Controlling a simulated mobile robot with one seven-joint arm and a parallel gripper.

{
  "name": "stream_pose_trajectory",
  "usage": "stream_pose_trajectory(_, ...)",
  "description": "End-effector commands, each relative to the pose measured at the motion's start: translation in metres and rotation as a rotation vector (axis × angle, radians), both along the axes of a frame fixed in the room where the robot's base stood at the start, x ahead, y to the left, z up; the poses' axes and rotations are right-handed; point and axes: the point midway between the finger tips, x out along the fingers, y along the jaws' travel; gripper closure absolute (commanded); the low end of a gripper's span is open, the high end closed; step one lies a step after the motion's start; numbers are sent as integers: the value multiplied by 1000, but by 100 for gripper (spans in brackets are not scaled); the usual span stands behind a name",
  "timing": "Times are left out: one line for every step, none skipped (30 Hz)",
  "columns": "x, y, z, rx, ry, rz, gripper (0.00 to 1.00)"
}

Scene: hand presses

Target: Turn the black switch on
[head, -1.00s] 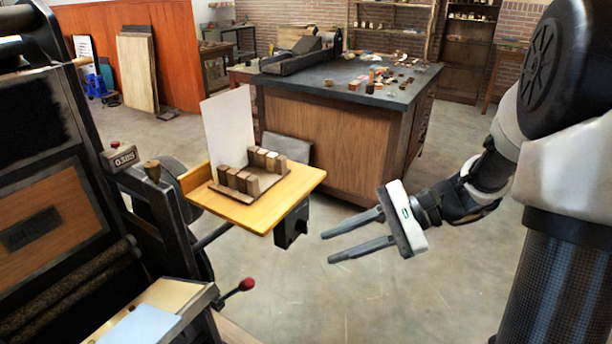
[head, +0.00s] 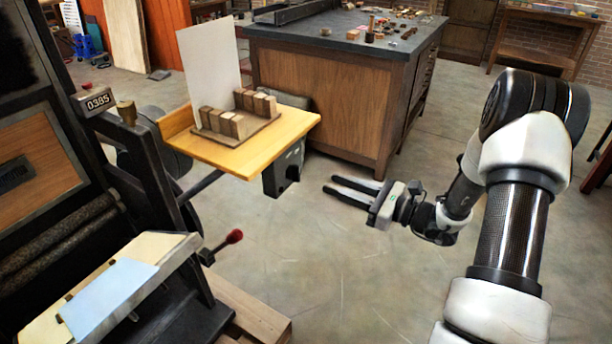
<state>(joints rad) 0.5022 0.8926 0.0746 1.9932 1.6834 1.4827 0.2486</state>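A black box (head: 284,170) with a small round knob or switch on its face hangs under the right end of the wooden shelf on the press. It is the likely black switch; its setting is too small to tell. My gripper (head: 331,185) is to the right of the box and apart from it, with its fingers pointing left towards it. The two dark fingers are apart with nothing between them.
The wooden shelf (head: 293,127) carries several small blocks and a white sheet (head: 209,62). Below it a red-knobbed lever (head: 234,237) sticks out from the press (head: 150,165). A large workbench (head: 325,95) stands behind. The floor around my gripper is clear.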

Motion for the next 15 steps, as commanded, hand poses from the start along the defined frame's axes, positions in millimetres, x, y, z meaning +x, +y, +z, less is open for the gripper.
stream_pose_trajectory(6, 12, -1, -1, -1, 6, 72)
stream_pose_trajectory(10, 17, -1, -1, -1, 5, 72)
stream_pose_trajectory(14, 24, -1, 0, -1, 6, 72)
stream_pose_trajectory(18, 30, -1, 0, -1, 5, 72)
stream_pose_trajectory(21, 35, -1, -1, -1, 5, 72)
stream_pose_trajectory(26, 42, -2, -1, -1, 5, 72)
stream_pose_trajectory(29, 46, -1, -1, -2, 4, 72)
stream_pose_trajectory(32, 51, -1, -1, -2, 5, 72)
stream_pose_trajectory(36, 57, -1, -1, -2, 4, 72)
stream_pose_trajectory(39, 60, -1, -1, -2, 3, 72)
stream_pose_trajectory(41, 64, -1, -2, -1, 4, 72)
stream_pose_trajectory(44, 68, -1, -1, -1, 4, 72)
stream_pose_trajectory(46, 71, -1, 0, 0, 3, 72)
stream_pose_trajectory(48, 73, -1, 0, 0, 2, 72)
stream_pose_trajectory(49, 76, -1, -1, 1, 3, 72)
